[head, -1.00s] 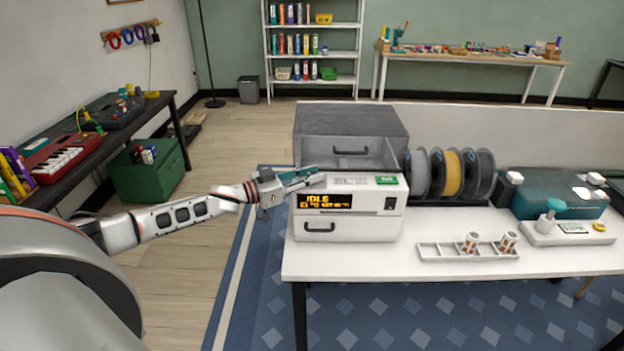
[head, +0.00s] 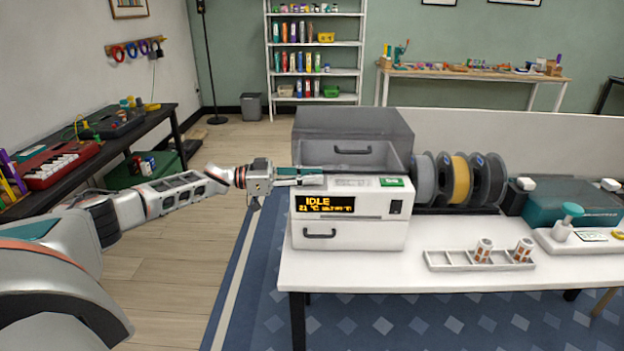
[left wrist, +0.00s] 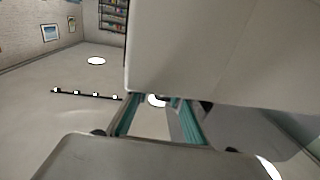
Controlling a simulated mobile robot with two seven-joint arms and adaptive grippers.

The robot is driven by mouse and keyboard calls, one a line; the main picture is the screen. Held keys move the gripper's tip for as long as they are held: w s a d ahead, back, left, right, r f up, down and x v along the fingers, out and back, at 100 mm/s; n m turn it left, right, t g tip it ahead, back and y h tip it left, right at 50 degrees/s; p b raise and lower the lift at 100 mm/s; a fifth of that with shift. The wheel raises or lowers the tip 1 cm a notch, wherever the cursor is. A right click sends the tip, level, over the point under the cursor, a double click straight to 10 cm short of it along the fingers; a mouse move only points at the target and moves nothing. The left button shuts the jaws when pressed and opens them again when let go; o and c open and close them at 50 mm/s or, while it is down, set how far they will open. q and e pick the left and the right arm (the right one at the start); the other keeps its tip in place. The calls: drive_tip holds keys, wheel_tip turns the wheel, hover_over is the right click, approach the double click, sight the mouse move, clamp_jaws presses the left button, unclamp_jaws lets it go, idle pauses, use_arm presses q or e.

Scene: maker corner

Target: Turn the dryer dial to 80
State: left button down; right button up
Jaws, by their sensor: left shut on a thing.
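The filament dryer (head: 372,232) is a white box with a dark clear lid (head: 352,122), standing at the left end of the white table. Its orange display (head: 325,204) reads IDLE and 21 °C; the smaller text beside it is not legible. My left gripper (head: 318,178) reaches in from the left at the dryer's upper left front, just above the display. Its fingers are shut on the dial, which they hide. The left wrist view shows the teal fingers (left wrist: 158,118) under a big pale surface. No dial mark or number can be read. My right gripper is out of view.
Filament spools (head: 460,178) stand right of the dryer. A white compartment tray (head: 440,262) with two patterned cylinders lies in front of them. A teal case (head: 560,205) is farther right. The tabletop before the dryer is clear.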

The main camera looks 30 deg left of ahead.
use_arm(q)
drive_tip(key=c, duration=1.8)
unclamp_jaws()
drive_tip(key=shift+o, duration=0.2)
drive_tip(key=v, duration=0.8)
